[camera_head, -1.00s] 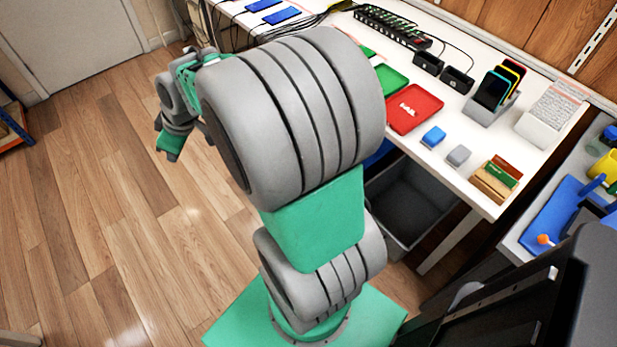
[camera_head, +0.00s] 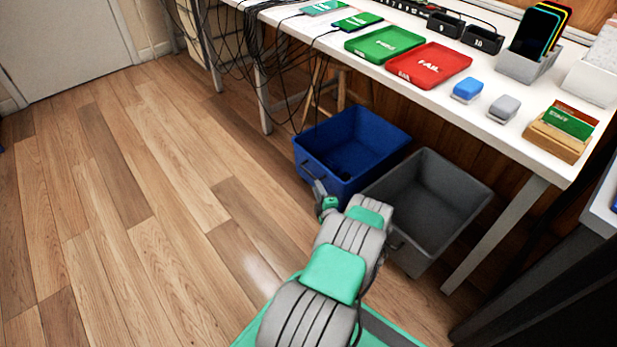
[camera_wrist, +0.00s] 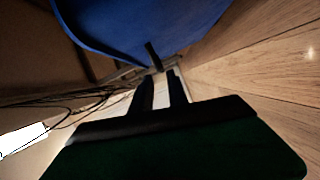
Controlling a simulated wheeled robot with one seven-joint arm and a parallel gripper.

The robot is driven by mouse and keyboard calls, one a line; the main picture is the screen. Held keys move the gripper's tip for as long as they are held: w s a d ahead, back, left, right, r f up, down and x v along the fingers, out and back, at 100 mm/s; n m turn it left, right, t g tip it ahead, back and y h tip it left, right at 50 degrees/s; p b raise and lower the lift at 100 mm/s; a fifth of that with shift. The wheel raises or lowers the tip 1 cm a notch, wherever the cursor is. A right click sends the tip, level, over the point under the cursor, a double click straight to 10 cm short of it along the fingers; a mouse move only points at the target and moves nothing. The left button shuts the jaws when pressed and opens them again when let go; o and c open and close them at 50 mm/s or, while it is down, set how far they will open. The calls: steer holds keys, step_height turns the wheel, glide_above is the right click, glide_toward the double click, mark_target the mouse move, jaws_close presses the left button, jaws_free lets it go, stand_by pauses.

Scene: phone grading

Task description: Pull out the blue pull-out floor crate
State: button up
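The blue crate (camera_head: 377,128) stands on the floor under the table, empty as far as I can see. Its near wall carries a handle (camera_head: 307,170). My gripper (camera_head: 319,188) is low, right at that near wall by the handle. In the wrist view, the blue crate (camera_wrist: 150,25) fills the top and a dark bar, probably the handle, shows just past the fingertips. My gripper (camera_wrist: 161,76) has its two fingers apart with a light gap between them. I cannot tell whether they touch the handle.
A grey crate (camera_head: 428,200) stands close on the right of the blue one. The white table (camera_head: 480,85) is above, with a green tray (camera_head: 384,44) and a red tray (camera_head: 429,65). Cables (camera_head: 285,75) hang at the back left. The wooden floor (camera_head: 150,220) is clear on the left.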

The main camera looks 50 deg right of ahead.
steer(key=r+b+x, duration=0.1)
steer(key=b+x, duration=0.3)
steer(key=x, duration=0.7)
steer(key=shift+w+f+b, duration=0.15)
steer(key=shift+f+b, duration=0.15)
steer(key=shift+f, duration=0.1)
jaws_close()
stand_by(0.6)
